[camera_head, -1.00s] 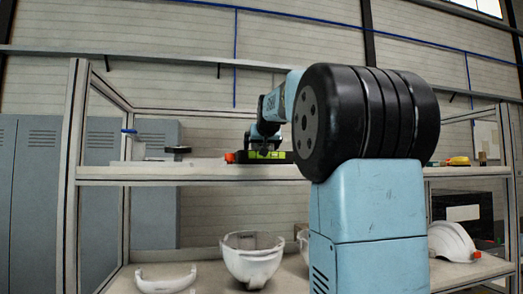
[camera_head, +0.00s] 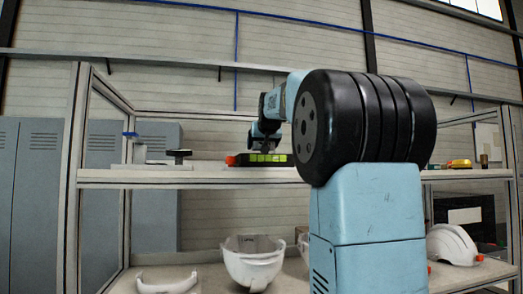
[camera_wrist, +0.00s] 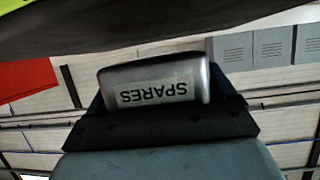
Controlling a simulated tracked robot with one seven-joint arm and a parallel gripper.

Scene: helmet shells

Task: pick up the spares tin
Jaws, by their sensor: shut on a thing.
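The spares tin (camera_wrist: 150,85) shows in the wrist view as a small silver-grey box with a pale label reading SPARES, upside down in the picture. It sits between the dark fingers of my gripper (camera_head: 265,146), which is shut on it. In the head view my gripper is above the upper shelf, just over a black case with a yellow-green face and red end (camera_head: 258,160). The tin cannot be made out in the head view.
The upper shelf (camera_head: 130,174) also holds a black-topped item (camera_head: 179,156) at left and a yellow item (camera_head: 459,164) at right. White helmet shells (camera_head: 254,264) stand on the lower shelf, another (camera_head: 452,245) at right. A frame post (camera_head: 72,190) rises at left.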

